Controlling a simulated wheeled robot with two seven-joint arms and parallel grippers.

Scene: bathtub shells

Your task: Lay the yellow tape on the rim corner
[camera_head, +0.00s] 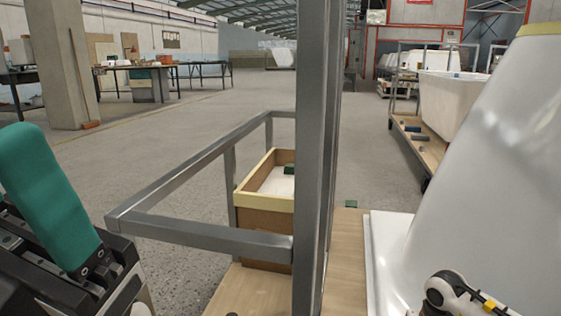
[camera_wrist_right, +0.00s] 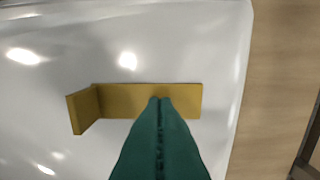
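The yellow tape (camera_wrist_right: 135,98) shows in the right wrist view as an L-shaped strip with a short bent leg at its left end. My right gripper (camera_wrist_right: 160,99) has its green fingers together over the strip's middle and appears shut on it. Behind it is the glossy white shell (camera_wrist_right: 210,45); I cannot tell whether the tape touches it. In the head view the shell (camera_head: 500,170) stands at the right, with a yellow band (camera_head: 541,28) on its top edge. My left gripper (camera_head: 45,205) is at the left; only one teal finger shows clearly.
A grey metal frame (camera_head: 205,237) with a tall post stands in front of me. Behind it a wooden box (camera_head: 265,222) sits on a wooden deck (camera_head: 345,265). A trolley with a white tub (camera_head: 445,95) is at the back right. The floor at left centre is clear.

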